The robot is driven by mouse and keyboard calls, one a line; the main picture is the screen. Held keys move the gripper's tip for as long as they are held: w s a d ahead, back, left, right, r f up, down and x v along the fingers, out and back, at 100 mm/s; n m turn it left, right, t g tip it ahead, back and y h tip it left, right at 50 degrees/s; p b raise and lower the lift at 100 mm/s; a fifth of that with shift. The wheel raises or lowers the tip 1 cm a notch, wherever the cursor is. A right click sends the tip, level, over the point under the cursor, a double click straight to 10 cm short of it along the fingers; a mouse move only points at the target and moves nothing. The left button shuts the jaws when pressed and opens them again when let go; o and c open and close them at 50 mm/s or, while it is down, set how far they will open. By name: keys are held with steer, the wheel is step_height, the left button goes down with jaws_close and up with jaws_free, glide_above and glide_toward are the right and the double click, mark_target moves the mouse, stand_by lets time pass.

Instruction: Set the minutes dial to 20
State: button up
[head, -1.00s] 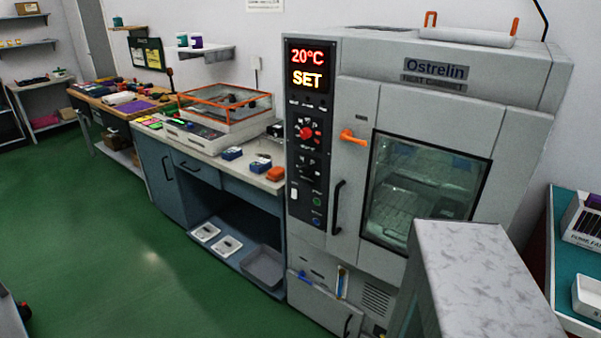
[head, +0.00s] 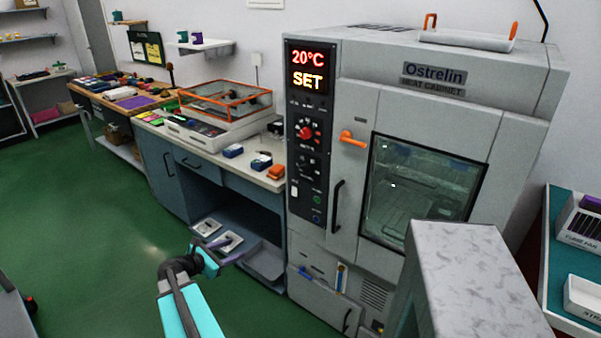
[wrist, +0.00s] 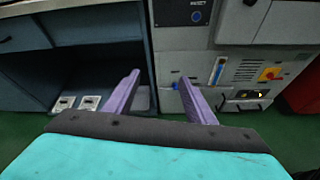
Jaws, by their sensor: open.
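The Ostrelin heat cabinet (head: 435,105) stands upright with its door closed. Its black control panel (head: 308,135) has a display (head: 307,68) reading "20°C" and "SET". Below it is a dial with a red centre (head: 305,132) and a darker black dial (head: 308,167); their markings are too small to read, so I cannot tell which is the minutes dial. My gripper (head: 234,249) is low in front of the bench, left of and below the panel. In the wrist view its purple fingers (wrist: 160,95) are apart with nothing between them. Neither dial shows in the wrist view.
An orange door latch (head: 352,138) and a black handle (head: 336,206) stick out right of the panel. The blue-grey bench (head: 205,205) with small items adjoins the cabinet's left. A grey block (head: 475,275) stands in front right. Green floor is clear at left.

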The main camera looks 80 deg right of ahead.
steer(key=s+d+r+n+g+h, duration=0.2)
steer(key=s+d+r, duration=0.55)
steer(key=r, duration=0.35)
steer(key=n+g+h+p, duration=0.1)
steer(key=g+p, duration=0.1)
glide_toward(304, 171)
steer(key=v, duration=0.5)
steer(key=shift+w+a, duration=0.15)
steer(key=shift+f, duration=0.1)
steer(key=shift+p+x, duration=1.35)
steer(key=shift+x, duration=5.5)
steer(key=shift+c, duration=0.3)
steer(key=c, duration=1)
